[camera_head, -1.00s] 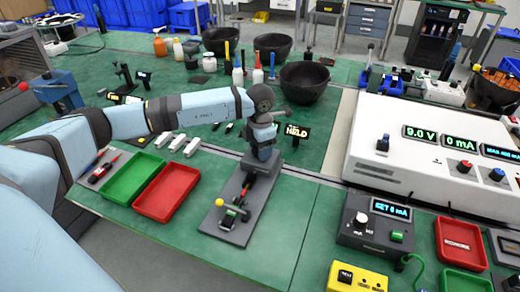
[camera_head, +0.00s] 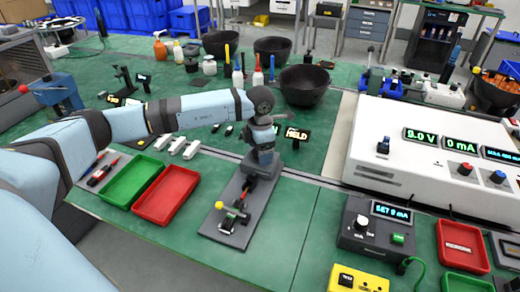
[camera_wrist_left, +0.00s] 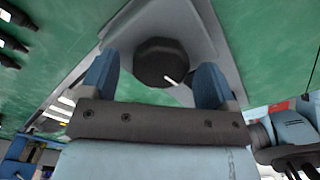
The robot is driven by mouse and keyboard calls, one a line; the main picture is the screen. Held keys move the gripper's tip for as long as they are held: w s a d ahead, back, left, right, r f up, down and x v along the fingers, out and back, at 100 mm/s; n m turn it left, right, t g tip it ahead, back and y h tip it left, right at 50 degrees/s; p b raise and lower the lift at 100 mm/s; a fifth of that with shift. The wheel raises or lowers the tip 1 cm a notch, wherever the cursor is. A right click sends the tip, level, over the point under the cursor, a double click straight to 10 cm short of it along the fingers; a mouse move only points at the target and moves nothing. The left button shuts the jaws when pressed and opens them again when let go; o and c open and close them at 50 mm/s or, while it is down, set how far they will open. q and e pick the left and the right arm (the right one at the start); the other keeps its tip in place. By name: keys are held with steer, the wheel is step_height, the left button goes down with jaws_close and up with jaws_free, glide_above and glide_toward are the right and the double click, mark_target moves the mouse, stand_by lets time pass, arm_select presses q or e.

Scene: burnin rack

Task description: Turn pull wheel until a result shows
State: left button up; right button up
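My left gripper (camera_wrist_left: 158,78) points down at the far end of a grey test stand (camera_head: 222,229) in the head view. In the left wrist view its two blue fingers stand apart, one on each side of a dark faceted wheel (camera_wrist_left: 158,64) with a white mark. A small gap shows at the left finger; I cannot tell whether the right finger touches. In the head view the wheel is hidden by the gripper. A small black display (camera_head: 297,134) beside the stand shows light lettering, hard to read. My right gripper is not in view.
A green tray (camera_head: 131,178) and a red tray (camera_head: 166,194) lie left of the stand. A large white power supply (camera_head: 425,150) and a grey set box (camera_head: 372,228) stand at the right. Dark bowls (camera_head: 304,86) are behind.

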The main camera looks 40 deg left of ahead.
arm_select(q)
step_height(320, 180, up, 14)
stand_by(0.6)
steer(key=shift+f, duration=0.1)
stand_by(0.4)
